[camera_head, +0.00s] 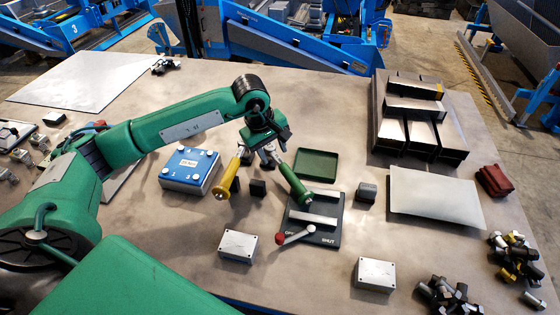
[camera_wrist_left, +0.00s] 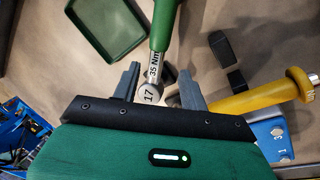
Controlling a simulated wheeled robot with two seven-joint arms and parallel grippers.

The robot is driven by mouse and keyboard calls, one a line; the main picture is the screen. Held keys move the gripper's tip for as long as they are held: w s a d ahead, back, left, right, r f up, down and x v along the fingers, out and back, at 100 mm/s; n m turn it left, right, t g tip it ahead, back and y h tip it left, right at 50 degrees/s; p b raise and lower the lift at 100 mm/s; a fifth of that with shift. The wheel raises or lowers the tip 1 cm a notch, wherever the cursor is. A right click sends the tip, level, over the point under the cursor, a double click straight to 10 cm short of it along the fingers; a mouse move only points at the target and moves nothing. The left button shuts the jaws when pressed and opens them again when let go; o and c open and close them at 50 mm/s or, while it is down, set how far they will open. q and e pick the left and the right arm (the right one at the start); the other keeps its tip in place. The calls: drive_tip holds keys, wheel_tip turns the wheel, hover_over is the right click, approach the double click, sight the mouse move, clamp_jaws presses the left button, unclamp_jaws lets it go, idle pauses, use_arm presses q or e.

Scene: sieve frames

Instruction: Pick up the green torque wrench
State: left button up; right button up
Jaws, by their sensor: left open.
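The green torque wrench (camera_head: 292,186) has a thick green handle and a silver shaft, and its shaft end is partly hidden by my gripper in the head view. In the left wrist view the wrench (camera_wrist_left: 163,25) shows a "35 Nm" label and a round head marked 17. My left gripper (camera_head: 258,156) is open at the wrench's head end. In the left wrist view the fingers of the gripper (camera_wrist_left: 160,86) stand on either side of the head, with visible gaps. I cannot tell how far above or below the wrench they are. My right gripper is not in view.
A yellow wrench (camera_head: 228,178) lies close left of the gripper. Small black blocks (camera_head: 257,188), a blue box (camera_head: 190,169), a green tray (camera_head: 317,165) and a dark plate with a red-knobbed lever (camera_head: 328,233) stand around. Metal channels (camera_head: 415,108) are stacked at right.

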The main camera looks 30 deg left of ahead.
sight(278, 159)
use_arm(q)
drive_tip(key=p+x, duration=0.2)
drive_tip(key=x, duration=0.3)
drive_tip(key=shift+w+d+p, duration=0.1)
drive_tip(key=shift+w+p, duration=0.2)
drive_tip(key=shift+p, duration=0.1)
drive_tip(key=shift+f, duration=0.4)
drive_tip(key=shift+c, duration=0.4)
drive_tip(key=shift+w+r, duration=0.1)
clamp_jaws()
